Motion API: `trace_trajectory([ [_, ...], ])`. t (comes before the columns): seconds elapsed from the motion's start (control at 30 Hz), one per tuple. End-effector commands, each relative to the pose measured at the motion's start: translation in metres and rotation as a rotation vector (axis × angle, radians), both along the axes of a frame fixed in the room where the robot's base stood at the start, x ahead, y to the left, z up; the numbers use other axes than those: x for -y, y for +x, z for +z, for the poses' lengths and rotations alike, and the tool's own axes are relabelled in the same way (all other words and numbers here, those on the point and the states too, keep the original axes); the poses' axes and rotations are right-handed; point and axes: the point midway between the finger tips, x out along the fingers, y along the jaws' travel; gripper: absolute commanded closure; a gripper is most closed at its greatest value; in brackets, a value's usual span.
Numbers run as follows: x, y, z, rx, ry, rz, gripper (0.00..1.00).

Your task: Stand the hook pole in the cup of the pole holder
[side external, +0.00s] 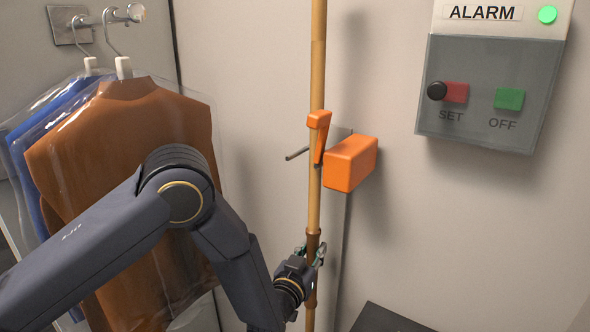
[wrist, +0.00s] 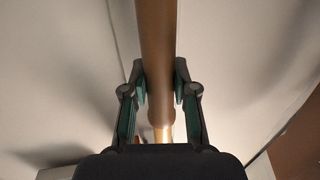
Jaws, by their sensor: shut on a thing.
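The hook pole (side external: 314,205) is a long wooden rod, standing nearly upright, with a darker brown sleeve low on it. Its top and bottom ends are outside the side view. My gripper (side external: 318,252) is shut on the pole at the brown sleeve. In the wrist view the pole (wrist: 158,45) runs up between the two green-padded fingers of my gripper (wrist: 160,95). An orange block (side external: 350,163) and an orange lever-like piece (side external: 318,124) are beside the pole at mid height; the lever piece overlaps it. The cup of the pole holder is not visible.
An alarm box (side external: 490,90) with a lit green lamp hangs on the wall at right. Bagged garments (side external: 125,150) hang from a rail (side external: 110,16) at left, behind my arm. A thin grey peg (side external: 297,154) sticks out beside the pole. A dark flat-topped object (side external: 388,320) is at bottom.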

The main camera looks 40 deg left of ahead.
Motion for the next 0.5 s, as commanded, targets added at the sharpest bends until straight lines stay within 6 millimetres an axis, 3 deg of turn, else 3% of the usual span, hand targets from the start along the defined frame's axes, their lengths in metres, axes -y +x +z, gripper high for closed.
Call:
trace_trajectory([
  [0.5,0.000,0.000,-0.040,0.000,0.001,-0.001,1.00],
])
